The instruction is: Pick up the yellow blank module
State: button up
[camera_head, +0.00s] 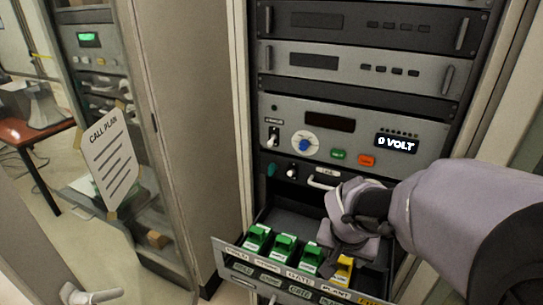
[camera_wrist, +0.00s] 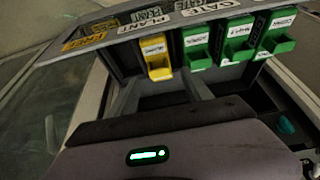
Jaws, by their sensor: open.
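The yellow blank module (camera_head: 343,272) sits in the front row of the pulled-out drawer, at the right end beside the green modules. It also shows in the wrist view (camera_wrist: 157,58), upper middle, with a pale label on top. My gripper (camera_head: 345,245) is over the drawer, just behind and above the yellow module in the head view, and partly covers its surroundings. The gripper is open, and nothing is seen held in it. Whether a finger touches the module cannot be told.
Several green modules (camera_head: 284,246) stand left of the yellow one. The drawer front (camera_head: 235,258) carries label plates. Rack units, including a panel reading 0 VOLT (camera_head: 396,143), rise behind. A cabinet door with a CALL PLAN sheet (camera_head: 110,158) stands at left.

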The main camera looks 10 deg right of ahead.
aim_at(342, 263)
jog(key=b+x, duration=0.2)
jog(key=x, duration=0.5)
jog(key=shift+d+f, duration=0.1)
jog(key=shift+f, duration=0.1)
jog(key=x, duration=0.1)
jog(key=b+x, duration=0.1)
jog(key=x, duration=0.1)
jog(key=b+x, duration=0.1)
jog(key=x, duration=0.1)
jog(key=shift+w+d+r, duration=0.1)
jog(key=shift+w+d, duration=0.1)
jog(key=shift+d, duration=0.05)
jog(key=shift+r, duration=0.1)
